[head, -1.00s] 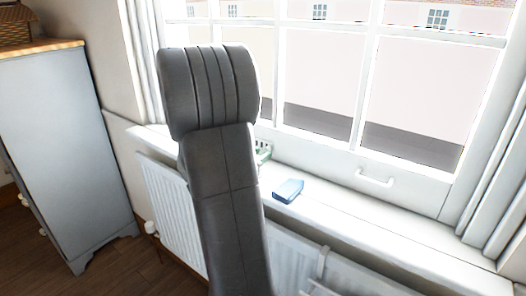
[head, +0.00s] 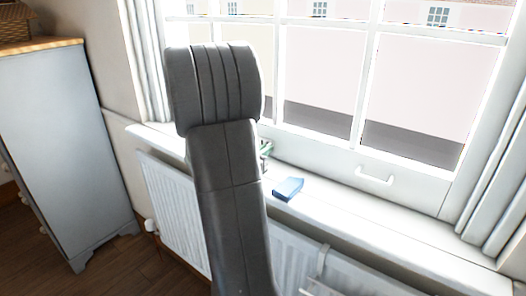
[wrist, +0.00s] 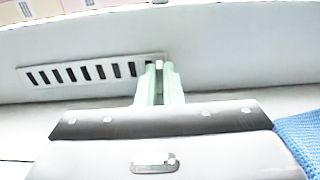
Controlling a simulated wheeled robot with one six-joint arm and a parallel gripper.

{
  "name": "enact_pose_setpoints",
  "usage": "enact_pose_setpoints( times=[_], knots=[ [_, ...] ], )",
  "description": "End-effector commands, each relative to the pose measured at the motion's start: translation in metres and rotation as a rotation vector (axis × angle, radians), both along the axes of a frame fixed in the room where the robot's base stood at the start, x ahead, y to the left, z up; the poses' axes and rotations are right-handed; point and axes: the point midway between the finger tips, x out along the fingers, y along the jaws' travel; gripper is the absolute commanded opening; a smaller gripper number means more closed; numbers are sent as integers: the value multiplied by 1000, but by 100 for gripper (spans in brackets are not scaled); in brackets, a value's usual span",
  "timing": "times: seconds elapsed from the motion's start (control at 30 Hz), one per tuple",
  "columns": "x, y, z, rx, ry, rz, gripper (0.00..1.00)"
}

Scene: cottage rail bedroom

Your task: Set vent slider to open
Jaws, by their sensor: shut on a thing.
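The vent (wrist: 92,72) is a pale plate with a row of dark slots, low on the window frame in the wrist view. My gripper (wrist: 158,72) has pale green fingers at the right end of the plate. They are shut on the vent slider's small light knob (wrist: 157,66). The knob is mostly covered by the fingers. Several dark slots show to the left of the fingers. In the head view my arm hides most of the vent, and only a bit of green gripper (head: 266,150) shows beside it.
A blue block-like object (head: 288,189) lies on the white windowsill (head: 345,215), right of my arm. A blue textured thing (wrist: 300,140) shows at the wrist view's right edge. A radiator (head: 175,205) is below the sill. A grey cabinet (head: 62,150) stands left.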

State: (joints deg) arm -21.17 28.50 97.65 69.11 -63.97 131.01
Motion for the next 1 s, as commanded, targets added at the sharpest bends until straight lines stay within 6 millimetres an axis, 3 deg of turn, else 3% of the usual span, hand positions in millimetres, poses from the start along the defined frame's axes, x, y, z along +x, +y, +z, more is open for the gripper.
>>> enact_pose_setpoints(
  times=[0.3, 0.7, 0.73, 0.83, 1.0],
  knots=[
    [-16, -23, -3, 1, -3, -3, 0],
    [-20, -27, 0, 0, 0, -4, 0],
    [-20, -27, 0, 0, 0, -4, 10],
    [-20, -27, 0, 0, 0, -4, 29],
    [-19, -26, 0, 0, 0, -2, 29]
  ],
)
